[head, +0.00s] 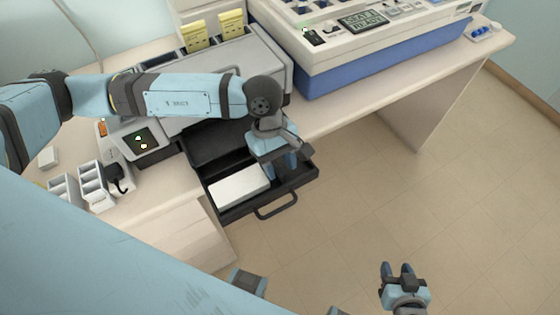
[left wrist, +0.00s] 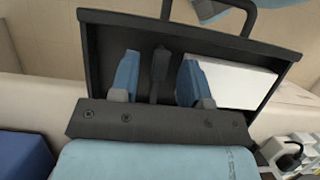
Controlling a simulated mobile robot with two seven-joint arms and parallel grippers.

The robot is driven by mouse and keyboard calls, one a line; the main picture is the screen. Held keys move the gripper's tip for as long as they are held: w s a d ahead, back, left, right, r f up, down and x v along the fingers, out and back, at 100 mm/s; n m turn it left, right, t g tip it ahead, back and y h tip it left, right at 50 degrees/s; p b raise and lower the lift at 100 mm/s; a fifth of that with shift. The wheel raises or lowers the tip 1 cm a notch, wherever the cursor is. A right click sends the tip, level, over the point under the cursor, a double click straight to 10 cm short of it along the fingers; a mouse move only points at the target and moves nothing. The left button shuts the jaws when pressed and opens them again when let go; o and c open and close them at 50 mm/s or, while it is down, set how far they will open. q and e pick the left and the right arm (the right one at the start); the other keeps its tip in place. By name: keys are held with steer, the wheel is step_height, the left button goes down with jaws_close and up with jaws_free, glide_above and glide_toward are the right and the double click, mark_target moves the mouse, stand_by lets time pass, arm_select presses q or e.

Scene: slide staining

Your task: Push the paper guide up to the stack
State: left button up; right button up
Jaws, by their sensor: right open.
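A white paper stack (head: 240,187) lies in the left part of the black pulled-out tray (head: 306,177). My left gripper (head: 284,164) points down into the tray, just right of the stack. In the left wrist view, its two blue fingers (left wrist: 159,80) are spread apart. A dark upright piece that looks like the paper guide (left wrist: 160,66) stands between them, with gaps showing on both sides. The stack (left wrist: 238,84) is beside the right-hand finger, which partly overlaps it in the picture. The head view does not show the guide clearly. My right gripper (head: 397,272) is open and empty over the floor.
The tray sticks out from a grey printer (head: 255,58) on the bench and has a front handle (head: 277,207). White racks (head: 92,185) stand at the left. A large blue-and-white machine (head: 370,60) stands at the right. The floor in front is clear.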

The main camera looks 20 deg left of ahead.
arm_select(q)
steer(key=shift+r, duration=0.1)
steer(key=b+v, duration=0.1)
steer(key=v, duration=1.2)
steer(key=shift+r+b, duration=0.3)
steer(key=shift+b, duration=0.05)
steer(key=shift+a, duration=0.1)
